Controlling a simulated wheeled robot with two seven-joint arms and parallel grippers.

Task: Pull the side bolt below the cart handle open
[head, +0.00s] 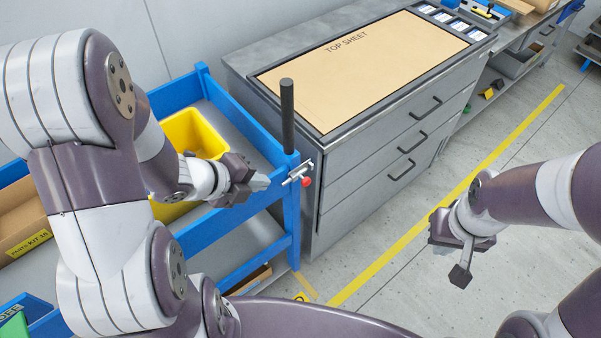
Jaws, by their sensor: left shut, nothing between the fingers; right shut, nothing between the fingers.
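The blue cart (292,220) stands at the left, with a black upright handle (287,115) on its near right corner post. The side bolt (298,173) is a small silver bolt with a red knob (306,182), mounted on the post just below the handle. My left gripper (262,183) is shut and empty, just left of the bolt, with its fingertips pointing at it. A small gap seems to lie between them. My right gripper (461,275) is shut and empty, over the floor at the right, away from the cart. Whether the bolt is drawn or closed is hard to tell.
A yellow bin (195,135) sits on the cart's upper shelf, close behind my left gripper. A cardboard parts kit box (22,225) is at the far left. A grey drawer cabinet (390,150) with a top sheet stands behind the cart. Floor at right is clear, with a yellow line (400,245).

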